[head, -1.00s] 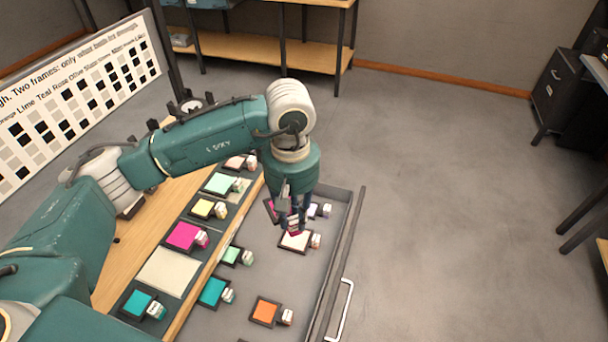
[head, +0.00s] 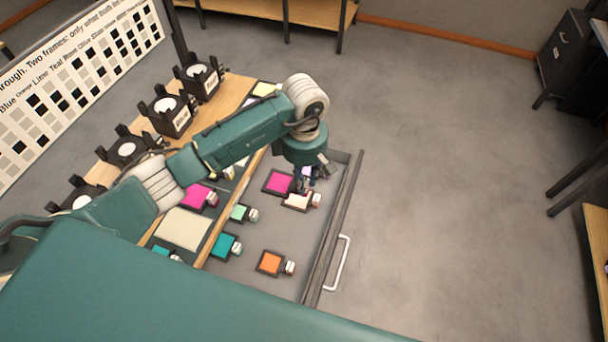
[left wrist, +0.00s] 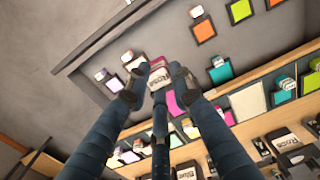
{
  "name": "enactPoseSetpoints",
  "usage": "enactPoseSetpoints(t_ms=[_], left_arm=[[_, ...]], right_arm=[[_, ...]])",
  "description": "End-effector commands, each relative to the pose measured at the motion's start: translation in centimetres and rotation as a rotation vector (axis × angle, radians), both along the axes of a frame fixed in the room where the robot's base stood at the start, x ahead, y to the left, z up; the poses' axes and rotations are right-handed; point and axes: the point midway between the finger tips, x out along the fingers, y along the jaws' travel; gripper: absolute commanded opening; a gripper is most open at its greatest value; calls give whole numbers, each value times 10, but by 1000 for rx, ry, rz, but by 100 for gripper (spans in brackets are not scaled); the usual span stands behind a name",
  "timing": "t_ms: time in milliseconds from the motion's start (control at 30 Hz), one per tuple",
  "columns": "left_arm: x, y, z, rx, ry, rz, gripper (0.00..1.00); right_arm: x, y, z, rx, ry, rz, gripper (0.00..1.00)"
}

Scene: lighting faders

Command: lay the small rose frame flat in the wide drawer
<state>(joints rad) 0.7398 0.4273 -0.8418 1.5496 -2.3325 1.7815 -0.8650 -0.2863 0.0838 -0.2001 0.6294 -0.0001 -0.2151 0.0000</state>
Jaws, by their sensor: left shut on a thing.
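The small rose frame (head: 278,182) is a magenta square with a dark border. It is over the wide drawer (head: 334,240), close to its floor and looking about level; I cannot tell whether it rests on it. My left gripper (head: 306,186) is shut on its tab end. In the left wrist view, the tab marked Rose (left wrist: 157,77) sits between the fingertips (left wrist: 156,84), and part of the magenta square (left wrist: 174,103) shows behind a finger. My right gripper is not in view.
A lavender frame (left wrist: 113,85) is also close by. An orange frame (head: 269,262) and teal frame (head: 224,246) are nearer. The wooden table (head: 232,92) borders the drawer's left.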

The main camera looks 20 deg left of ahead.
Motion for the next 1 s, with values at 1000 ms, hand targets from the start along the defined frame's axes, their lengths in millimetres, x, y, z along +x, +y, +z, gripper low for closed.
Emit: enactPoseSetpoints(t_ms=[1000], left_arm=[[1, 1, -107, 1, -2, -1, 0]], right_arm=[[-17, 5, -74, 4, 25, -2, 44]])
